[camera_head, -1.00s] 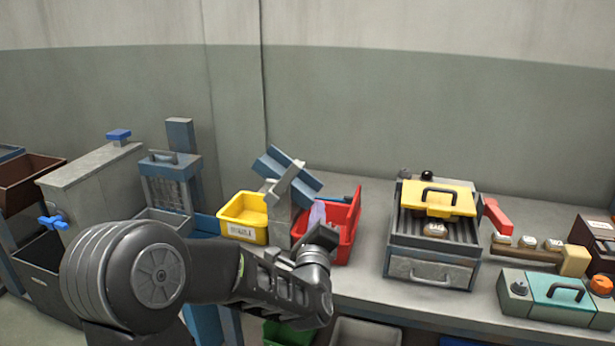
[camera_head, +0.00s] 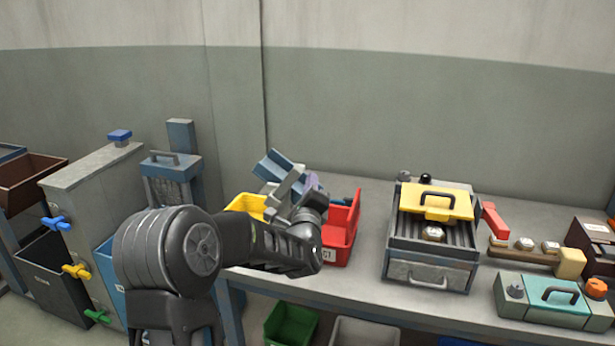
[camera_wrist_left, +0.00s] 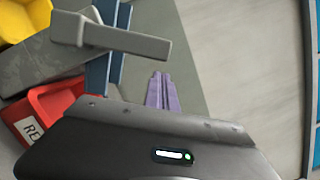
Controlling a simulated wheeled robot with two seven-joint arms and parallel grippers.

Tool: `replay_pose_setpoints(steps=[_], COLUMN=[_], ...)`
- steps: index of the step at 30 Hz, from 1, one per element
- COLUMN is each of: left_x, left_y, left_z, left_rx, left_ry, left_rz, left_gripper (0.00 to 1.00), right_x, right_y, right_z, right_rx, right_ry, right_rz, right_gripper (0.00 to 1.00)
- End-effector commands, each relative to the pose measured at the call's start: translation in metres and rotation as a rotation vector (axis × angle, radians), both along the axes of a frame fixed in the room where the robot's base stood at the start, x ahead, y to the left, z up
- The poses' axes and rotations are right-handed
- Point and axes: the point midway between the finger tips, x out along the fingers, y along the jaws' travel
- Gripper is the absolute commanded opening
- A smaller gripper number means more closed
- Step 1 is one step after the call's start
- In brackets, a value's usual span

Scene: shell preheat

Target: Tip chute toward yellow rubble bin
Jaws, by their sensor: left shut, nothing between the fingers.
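The blue chute (camera_head: 272,165) sits above a grey stand between two bins and slopes down to the right, toward the red bin (camera_head: 342,228). A grey bar crosses it; in the left wrist view this grey bar (camera_wrist_left: 125,38) lies in front of a strip of the chute (camera_wrist_left: 97,75). The yellow rubble bin (camera_head: 243,203) is at the left of the stand, partly hidden by my arm. My left gripper (camera_head: 312,180), with purple fingers, is shut and empty at the chute's right end. Its fingertips (camera_wrist_left: 160,76) appear apart from the grey bar.
A grey tray unit (camera_head: 430,270) with a yellow handled lid (camera_head: 437,202) stands right of the red bin. A teal handled box (camera_head: 550,300) is farther right. A grey cabinet with coloured knobs (camera_head: 95,185) is at left. Bench space between red bin and tray unit is clear.

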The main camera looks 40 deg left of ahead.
Motion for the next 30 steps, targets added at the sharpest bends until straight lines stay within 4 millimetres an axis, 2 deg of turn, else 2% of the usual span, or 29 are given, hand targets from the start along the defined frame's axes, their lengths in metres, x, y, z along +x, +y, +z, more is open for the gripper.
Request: replay_pose_setpoints(steps=[6, 30], left_x=[-0.004, -0.006], left_y=[0.009, 0.015], left_z=[0.007, 0.014], left_rx=[0.000, -0.063], left_ry=[0.001, -0.024], left_rz=[-0.001, 0.000], left_gripper=[0.00, 0.00], right_x=[0.000, 0.000], right_y=[0.000, 0.000], right_z=[0.004, 0.005], right_rx=[0.000, 0.000], right_ry=[0.001, 0.001], right_rz=[0.000, 0.000], right_gripper=[0.36, 0.36])
